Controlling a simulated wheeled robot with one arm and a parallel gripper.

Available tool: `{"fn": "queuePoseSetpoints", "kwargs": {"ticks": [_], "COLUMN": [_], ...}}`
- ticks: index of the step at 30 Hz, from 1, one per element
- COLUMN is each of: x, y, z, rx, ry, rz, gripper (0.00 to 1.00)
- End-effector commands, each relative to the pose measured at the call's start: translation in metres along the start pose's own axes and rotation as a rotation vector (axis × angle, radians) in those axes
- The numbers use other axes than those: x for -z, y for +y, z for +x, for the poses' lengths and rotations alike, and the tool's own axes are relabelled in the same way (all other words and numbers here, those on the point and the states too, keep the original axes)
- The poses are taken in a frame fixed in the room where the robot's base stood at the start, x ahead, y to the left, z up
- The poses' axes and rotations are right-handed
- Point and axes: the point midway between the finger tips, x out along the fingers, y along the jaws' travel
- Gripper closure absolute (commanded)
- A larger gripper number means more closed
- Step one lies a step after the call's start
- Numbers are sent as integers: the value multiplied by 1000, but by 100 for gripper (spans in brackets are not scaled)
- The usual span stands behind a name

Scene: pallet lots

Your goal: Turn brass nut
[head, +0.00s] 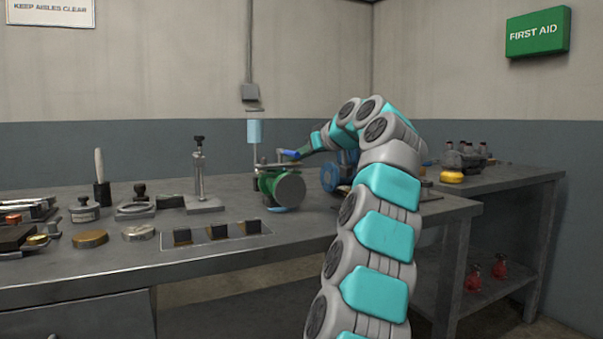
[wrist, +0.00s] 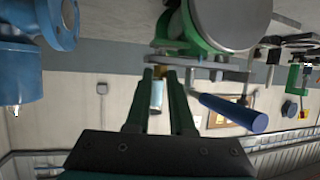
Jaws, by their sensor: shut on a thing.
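A green valve body with a round grey face (head: 289,188) stands on the bench, and it also shows inverted at the top of the wrist view (wrist: 225,22). A lever with a blue handle (wrist: 232,113) extends from a flat metal bar beside the valve. The fingers hide most of the nut. In the head view the nut cannot be made out clearly.
A blue flanged fitting (head: 334,178) stands just right of the valve. A light blue cylinder (head: 254,131) rises behind it. A press stand (head: 199,180) and a tray of dark blocks (head: 216,236) are to the left. The bench front is partly clear.

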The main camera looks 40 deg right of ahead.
Motion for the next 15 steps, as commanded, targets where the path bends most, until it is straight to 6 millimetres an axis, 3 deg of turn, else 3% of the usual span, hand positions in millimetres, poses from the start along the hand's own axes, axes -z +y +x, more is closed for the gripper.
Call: {"fn": "queuePoseSetpoints", "kwargs": {"ticks": [15], "x": [0], "y": [-3], "z": [0], "rx": [-100], "ry": [0], "rz": [41], "gripper": [100]}}
